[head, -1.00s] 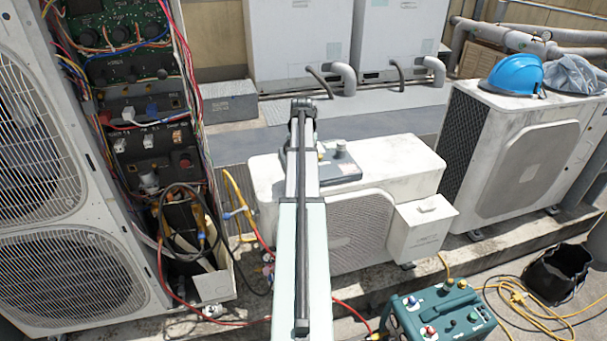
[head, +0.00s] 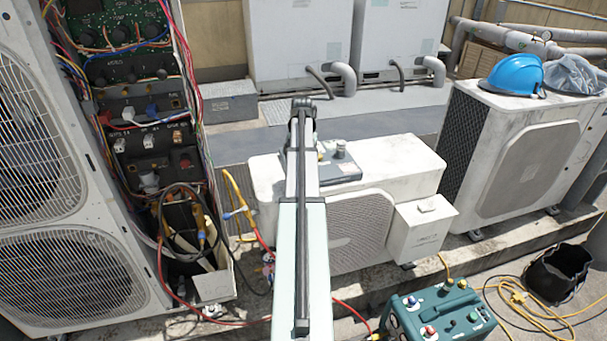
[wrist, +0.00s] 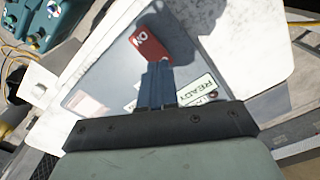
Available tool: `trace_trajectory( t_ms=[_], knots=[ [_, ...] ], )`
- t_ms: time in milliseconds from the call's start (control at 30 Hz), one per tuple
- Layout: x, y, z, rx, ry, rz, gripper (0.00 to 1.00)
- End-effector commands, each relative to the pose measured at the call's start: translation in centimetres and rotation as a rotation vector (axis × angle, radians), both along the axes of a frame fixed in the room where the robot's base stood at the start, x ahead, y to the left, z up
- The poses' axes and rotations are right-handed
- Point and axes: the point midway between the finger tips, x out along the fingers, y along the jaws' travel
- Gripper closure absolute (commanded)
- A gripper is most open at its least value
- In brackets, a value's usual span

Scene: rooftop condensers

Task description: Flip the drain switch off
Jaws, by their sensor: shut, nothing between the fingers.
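A red switch (wrist: 148,46) with white "ON" lettering stands on a grey control panel (wrist: 85,98) in the wrist view. The panel also shows on top of the low white condenser unit in the head view (head: 345,171), partly behind my arm. My gripper (wrist: 158,68) is shut and empty. Its fingertips are right at the near edge of the red switch; I cannot tell whether they touch it. The fingers hide part of the panel. A white label reading "READY" (wrist: 197,90) is to the right of the fingers. The gripper is hidden behind my arm in the head view.
The white condenser (head: 420,165) carries the panel, with a small box (head: 420,232) on its front. An open electrical cabinet (head: 150,110) with loose wires stands left. A teal box (head: 440,312) with knobs is at front right. A blue helmet (head: 512,75) rests on another condenser.

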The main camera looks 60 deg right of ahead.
Motion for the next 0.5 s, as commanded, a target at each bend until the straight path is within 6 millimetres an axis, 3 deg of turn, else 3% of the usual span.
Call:
trace_trajectory(
  t_ms=[500],
  knots=[
    [0.00, 0.00, -0.55, 0.000, 0.000, 0.000, 1.00]
  ],
)
